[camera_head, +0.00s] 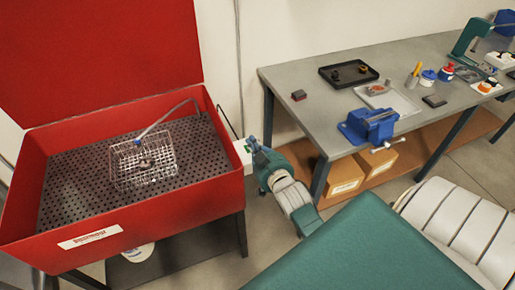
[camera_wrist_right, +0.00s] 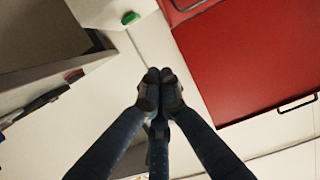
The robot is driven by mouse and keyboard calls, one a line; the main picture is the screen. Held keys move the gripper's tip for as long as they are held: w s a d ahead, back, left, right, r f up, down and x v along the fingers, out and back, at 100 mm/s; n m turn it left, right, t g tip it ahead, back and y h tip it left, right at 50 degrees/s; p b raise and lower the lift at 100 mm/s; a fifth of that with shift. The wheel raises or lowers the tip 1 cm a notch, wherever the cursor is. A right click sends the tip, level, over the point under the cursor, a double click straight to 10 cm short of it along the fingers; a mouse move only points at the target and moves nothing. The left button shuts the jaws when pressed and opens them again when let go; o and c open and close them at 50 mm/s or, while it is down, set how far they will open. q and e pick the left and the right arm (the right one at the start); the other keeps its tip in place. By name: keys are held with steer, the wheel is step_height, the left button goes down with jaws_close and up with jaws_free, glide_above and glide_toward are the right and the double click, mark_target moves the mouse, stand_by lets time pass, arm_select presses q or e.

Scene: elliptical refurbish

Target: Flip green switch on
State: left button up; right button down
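The green switch (camera_wrist_right: 130,18) shows in the right wrist view, near the top edge on a white box. In the head view a white box (camera_head: 242,151) sits at the right side of the red parts washer (camera_head: 190,202); the green switch cannot be clearly told apart from my gripper there. My right gripper (camera_head: 253,146) is close beside that box. In the right wrist view, my right gripper (camera_wrist_right: 160,76) has its fingertips together with nothing seen between them. The switch lies above and left of the fingertips there, apart from them in the picture. My left gripper is in no view.
The washer holds a wire basket (camera_head: 143,163) and a hose (camera_head: 166,116). A grey workbench (camera_head: 315,112) at the right carries a blue vise (camera_head: 368,126), a black tray (camera_head: 348,74) and several small items. Cardboard boxes (camera_head: 344,178) stand below it.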

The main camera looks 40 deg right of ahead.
steer(key=shift+r+v, duration=0.15)
steer(key=shift+v, duration=0.8)
steer(key=shift+r+v, duration=0.15)
steer(key=shift+v, duration=0.75)
steer(key=s+a+f+n+g+y, duration=0.1)
steer(key=s+a+f+n+g, duration=0.1)
steer(key=s+a+f+g, duration=0.45)
steer(key=s+a+f+n+g+y, duration=0.1)
steer(key=s+a+y, duration=0.15)
steer(key=s, duration=0.75)
steer(key=s+a+f+n+g, duration=0.2)
steer(key=s+a+f+g, duration=0.15)
steer(key=s+a, duration=0.35)
steer(key=s+d+f+g+b, duration=0.1)
steer(key=s+f+b, duration=0.1)
steer(key=f, duration=1.3)
steer(key=s+f+g+b, duration=0.1)
steer(key=s+f+b, duration=0.1)
steer(key=f, duration=1.4)
steer(key=s+d+f+g+b, duration=0.1)
steer(key=s+d+f+b, duration=0.1)
steer(key=s+f, duration=1.4)
steer(key=shift+d+f+b, duration=0.25)
steer(key=shift+d+b, duration=0.1)
steer(key=shift+d, duration=0.25)
